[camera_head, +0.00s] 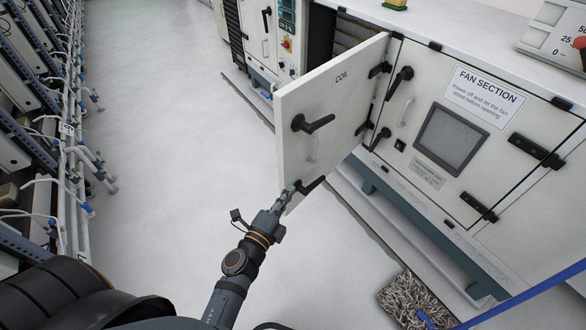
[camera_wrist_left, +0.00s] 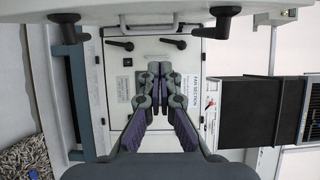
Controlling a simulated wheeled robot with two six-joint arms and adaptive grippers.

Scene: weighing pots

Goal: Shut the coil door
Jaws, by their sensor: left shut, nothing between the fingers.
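The coil door (camera_head: 330,112) stands open, swung out from the cabinet, its hinges on the right side. It is a white panel marked COIL, with an upper black handle (camera_head: 313,123) and a lower black handle (camera_head: 312,184). My left gripper (camera_head: 291,190) is shut and empty, at the door's lower free edge near the lower handle; I cannot tell whether it touches. In the left wrist view the shut fingers (camera_wrist_left: 154,72) point toward the fan section. A white panel with black handles, apparently the coil door (camera_wrist_left: 140,10), crosses the top there. My right gripper is out of view.
The fan section door (camera_head: 490,135) is closed, to the right of the coil door. The dark coil opening (camera_head: 350,38) shows behind the open door. A grey mop (camera_head: 408,298) lies on the floor at lower right. Racks with pipes (camera_head: 70,150) line the left; the floor between is clear.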

